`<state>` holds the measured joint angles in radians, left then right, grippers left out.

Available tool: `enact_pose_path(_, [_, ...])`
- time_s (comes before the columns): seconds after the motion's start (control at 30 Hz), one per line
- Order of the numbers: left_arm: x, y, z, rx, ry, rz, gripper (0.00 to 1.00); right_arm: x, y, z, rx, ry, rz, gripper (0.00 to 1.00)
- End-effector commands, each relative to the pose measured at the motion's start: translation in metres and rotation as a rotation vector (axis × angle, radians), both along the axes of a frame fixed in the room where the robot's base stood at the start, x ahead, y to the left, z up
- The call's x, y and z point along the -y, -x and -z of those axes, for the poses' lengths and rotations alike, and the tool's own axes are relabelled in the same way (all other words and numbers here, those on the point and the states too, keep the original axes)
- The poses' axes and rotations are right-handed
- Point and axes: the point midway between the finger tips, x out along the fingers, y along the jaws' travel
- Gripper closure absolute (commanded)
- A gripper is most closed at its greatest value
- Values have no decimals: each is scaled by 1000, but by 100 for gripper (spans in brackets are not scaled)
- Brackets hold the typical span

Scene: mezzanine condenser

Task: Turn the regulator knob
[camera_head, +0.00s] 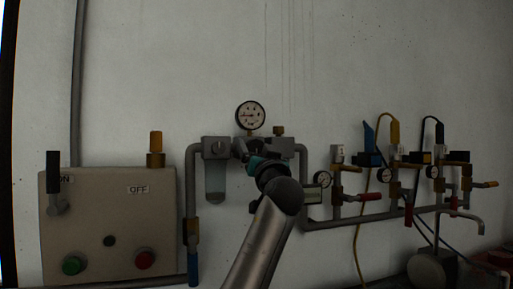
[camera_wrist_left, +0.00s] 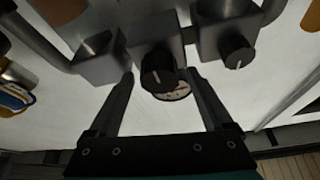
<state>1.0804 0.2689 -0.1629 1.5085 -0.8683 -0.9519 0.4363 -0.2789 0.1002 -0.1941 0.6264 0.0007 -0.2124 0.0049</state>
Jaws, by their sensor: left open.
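In the left wrist view, a black knob (camera_wrist_left: 157,72) with a pale mark sits on a grey block (camera_wrist_left: 152,28), with a partly hidden white dial (camera_wrist_left: 178,92) just beyond it. My left gripper (camera_wrist_left: 162,78) is open, one finger on each side of this knob. I see a gap at the fingers; whether either touches cannot be told. A second black knob (camera_wrist_left: 237,56) is to the right, outside the fingers. In the head view my left gripper (camera_head: 250,158) is at the regulator assembly, below the round gauge (camera_head: 250,115), and hides the knob. My right gripper is not in view.
A grey control box (camera_head: 107,230) with levers and buttons is at the left. A clear filter bowl (camera_head: 215,183) hangs left of my gripper. Pipes, valves and small gauges (camera_head: 384,175) run along the wall at the right. The upper wall is clear.

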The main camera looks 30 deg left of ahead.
Motion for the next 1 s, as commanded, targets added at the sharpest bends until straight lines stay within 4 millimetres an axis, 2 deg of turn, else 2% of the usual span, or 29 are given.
enact_pose_path(0.4, [-4,-4,-2,0,0,0,16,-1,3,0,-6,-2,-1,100])
enact_pose_path(1.0, [-4,-4,-2,-1,1,0,84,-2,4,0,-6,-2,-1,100])
